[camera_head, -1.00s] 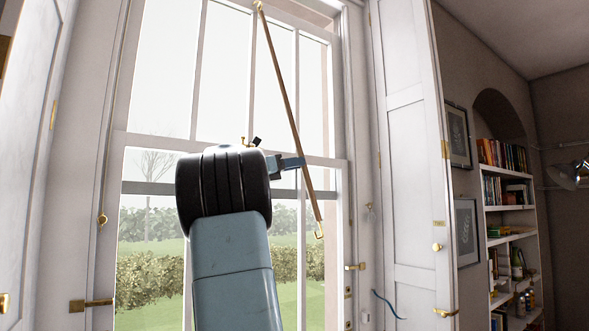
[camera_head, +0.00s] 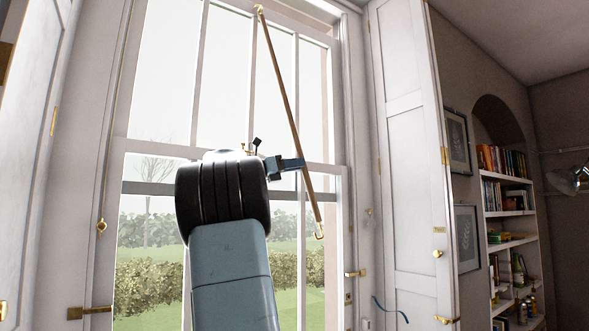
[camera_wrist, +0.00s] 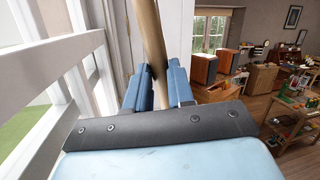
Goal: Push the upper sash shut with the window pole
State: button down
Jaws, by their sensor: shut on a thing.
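The window pole (camera_head: 287,102) is a long wooden rod with brass ends. It leans across the right part of the window, its top end at the top rail of the upper sash (camera_head: 208,75). Whether its tip is hooked in or only touching is too small to tell. My gripper (camera_head: 299,163) is shut on the pole's lower part, above its brass bottom hook. In the wrist view the pole (camera_wrist: 148,35) rises between the blue fingers (camera_wrist: 151,88). The upper sash has tall panes and white bars; a strip of the outer opening shows above its top rail.
The lower sash (camera_head: 155,205) is behind my arm, with brass latches at the frame. A white shutter (camera_head: 410,165) stands to the right, another to the left. A bookcase (camera_head: 510,225) is farther right. The wrist view shows furniture well back in the room.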

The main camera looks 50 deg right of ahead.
aim_at(296, 138)
jog(key=shift+s+r, duration=0.1)
jog(key=shift+r, duration=1.2)
jog(key=shift+s+r, duration=0.1)
jog(key=shift+r, duration=1.65)
jog(key=shift+s+r, duration=0.1)
jog(key=shift+r, duration=1.25)
jog(key=shift+r, duration=1.3)
